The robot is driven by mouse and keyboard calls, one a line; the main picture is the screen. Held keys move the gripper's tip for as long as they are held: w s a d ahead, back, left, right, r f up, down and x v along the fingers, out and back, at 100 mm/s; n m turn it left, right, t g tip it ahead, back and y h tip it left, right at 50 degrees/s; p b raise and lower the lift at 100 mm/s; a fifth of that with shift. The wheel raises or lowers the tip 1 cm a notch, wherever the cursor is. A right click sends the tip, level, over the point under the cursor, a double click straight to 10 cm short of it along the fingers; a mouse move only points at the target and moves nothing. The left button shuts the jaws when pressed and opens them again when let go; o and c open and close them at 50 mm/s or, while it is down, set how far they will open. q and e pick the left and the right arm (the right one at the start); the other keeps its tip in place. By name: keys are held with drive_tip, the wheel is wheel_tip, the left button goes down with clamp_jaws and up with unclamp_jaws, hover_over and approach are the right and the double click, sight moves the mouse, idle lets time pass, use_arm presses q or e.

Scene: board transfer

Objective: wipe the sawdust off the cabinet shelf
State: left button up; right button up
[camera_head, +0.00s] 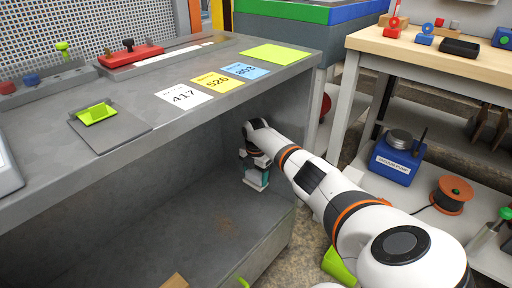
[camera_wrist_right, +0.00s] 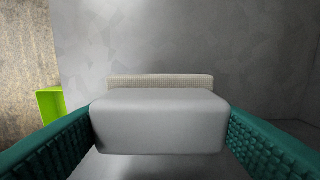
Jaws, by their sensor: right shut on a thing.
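My right gripper (camera_head: 256,172) reaches into the grey cabinet from the right. Its teal fingers are shut on a pale wiping block, which shows between them in the right wrist view (camera_wrist_right: 158,122), with a beige layer (camera_wrist_right: 160,81) along its far side. In the head view the block's pale edge (camera_head: 255,185) is just below the fingers, near the shelf's right back; I cannot tell if it touches. The cabinet shelf (camera_head: 130,235) is dark grey. A faint brownish patch of sawdust (camera_head: 223,222) lies on it, in front of the gripper. My left gripper is not in view.
The cabinet top (camera_head: 225,55) overhangs the shelf, and a side wall stands right of my gripper. A wooden piece (camera_head: 175,281) and a lime-green bit (camera_head: 242,282) are at the front. A lime-green bin (camera_head: 339,266) stands on the floor. A workbench (camera_head: 430,55) is at right.

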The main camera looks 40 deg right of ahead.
wheel_tip(320, 180, up, 3)
drive_tip(key=p, duration=0.3)
drive_tip(key=shift+r, duration=0.1)
idle(0.3)
drive_tip(key=shift+a, duration=0.1)
